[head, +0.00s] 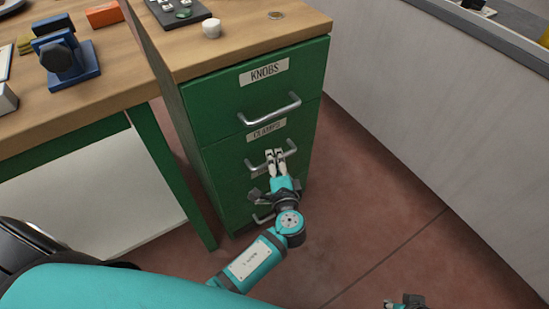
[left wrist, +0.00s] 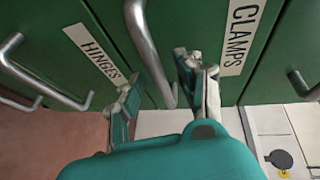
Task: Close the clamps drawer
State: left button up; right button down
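The clamps drawer (head: 235,160) is the middle front of a green cabinet, with a white CLAMPS label and a metal bar handle (head: 254,166). Its front looks about level with the drawer above; I cannot tell whether a small gap remains. My left gripper (head: 274,154) is at this handle. In the left wrist view, its two fingers (left wrist: 158,80) stand apart with the handle (left wrist: 150,55) between them, and a gap shows. The CLAMPS label (left wrist: 240,35) is to the right there. My right gripper (head: 405,301) only just shows at the bottom edge, its fingers unclear.
The KNOBS drawer (head: 255,95) is above and the HINGES drawer (left wrist: 88,38) below, each with a bar handle. A wooden workbench (head: 115,75) stands left, a grey counter (head: 430,100) right. Reddish floor (head: 360,210) is free between cabinet and counter.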

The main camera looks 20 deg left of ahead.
pick_arm(q)
jog(key=v, duration=1)
jog(key=shift+s+r, duration=0.1)
jog(key=shift+s, duration=0.05)
